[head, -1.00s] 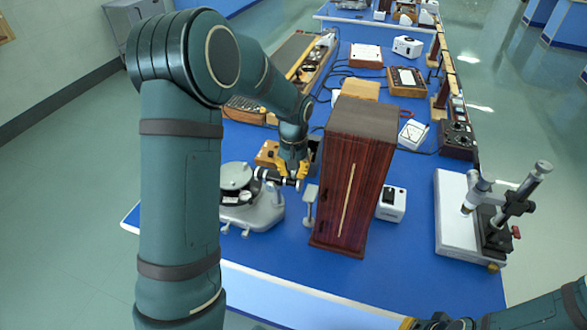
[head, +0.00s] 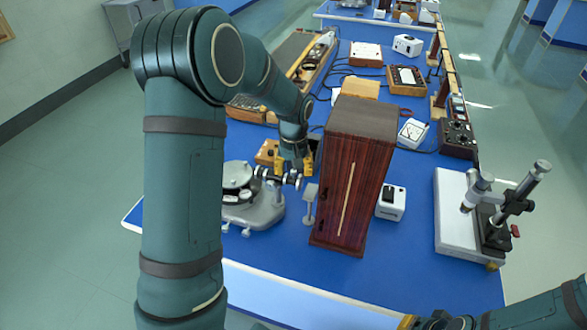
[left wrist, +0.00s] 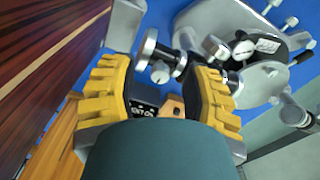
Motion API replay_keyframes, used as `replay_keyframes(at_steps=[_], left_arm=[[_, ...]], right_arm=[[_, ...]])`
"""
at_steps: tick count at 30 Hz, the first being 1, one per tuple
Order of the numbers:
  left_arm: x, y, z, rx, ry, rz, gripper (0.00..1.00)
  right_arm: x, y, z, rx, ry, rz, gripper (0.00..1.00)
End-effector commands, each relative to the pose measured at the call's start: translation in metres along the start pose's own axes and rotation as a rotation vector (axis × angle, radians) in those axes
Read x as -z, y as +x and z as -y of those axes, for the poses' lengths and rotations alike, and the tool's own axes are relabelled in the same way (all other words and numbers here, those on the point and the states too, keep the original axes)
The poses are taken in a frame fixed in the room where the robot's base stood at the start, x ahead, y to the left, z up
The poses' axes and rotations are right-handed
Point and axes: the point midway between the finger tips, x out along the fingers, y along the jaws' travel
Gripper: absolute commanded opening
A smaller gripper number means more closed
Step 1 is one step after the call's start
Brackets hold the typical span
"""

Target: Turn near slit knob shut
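The grey spectrometer (head: 262,212) stands on the blue bench, left of the tall wooden cabinet. Its short tube with small metal and black knobs (head: 280,177) points toward the cabinet. In the left wrist view, a silver slit knob (left wrist: 160,73) shows at the tube's end, just beyond the gap between my fingers. My left gripper (head: 294,160) points down over this tube end. Its yellow fingers (left wrist: 158,95) are apart, with no object clamped between them; I cannot tell whether either touches the knob. My right gripper (head: 432,321) is only partly in view at the bottom edge.
The tall wooden cabinet (head: 352,190) stands close to the right of my left gripper. A small grey stand (head: 310,203) is between it and the spectrometer. A white box (head: 391,203) and a microscope-like instrument (head: 490,215) stand farther right. The front bench strip is clear.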

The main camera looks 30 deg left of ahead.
Motion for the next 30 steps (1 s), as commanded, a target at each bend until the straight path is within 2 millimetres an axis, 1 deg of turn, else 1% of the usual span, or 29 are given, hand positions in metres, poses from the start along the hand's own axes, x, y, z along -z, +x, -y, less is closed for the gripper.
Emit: replay_keyframes(at_steps=[8,11,14,24,27,30], left_arm=[[0.0,0.0,0.0,0.0,0.001,0.001,0.47],[0.0,-0.006,0.0,0.0,0.001,-0.001,0.47],[0.001,-0.019,0.0,-0.001,0.001,-0.003,0.47],[0.001,-0.087,0.0,-0.002,0.001,-0.003,0.47],[0.0,-0.102,0.0,-0.001,0.001,-0.002,0.47],[0.0,-0.112,0.0,-0.001,0.0,-0.002,0.47]], right_arm=[[0.0,0.0,0.0,0.0,0.0,0.0,0.0],[0.0,0.0,0.0,0.0,-0.001,0.0,0.0],[0.0,0.0,0.0,0.0,0.0,0.0,0.0],[0.0,0.0,0.0,0.0,0.0,0.0,0.0],[0.0,0.0,0.0,0.0,0.0,0.0,0.0],[0.0,0.0,0.0,0.0,0.0,0.0,0.0]])
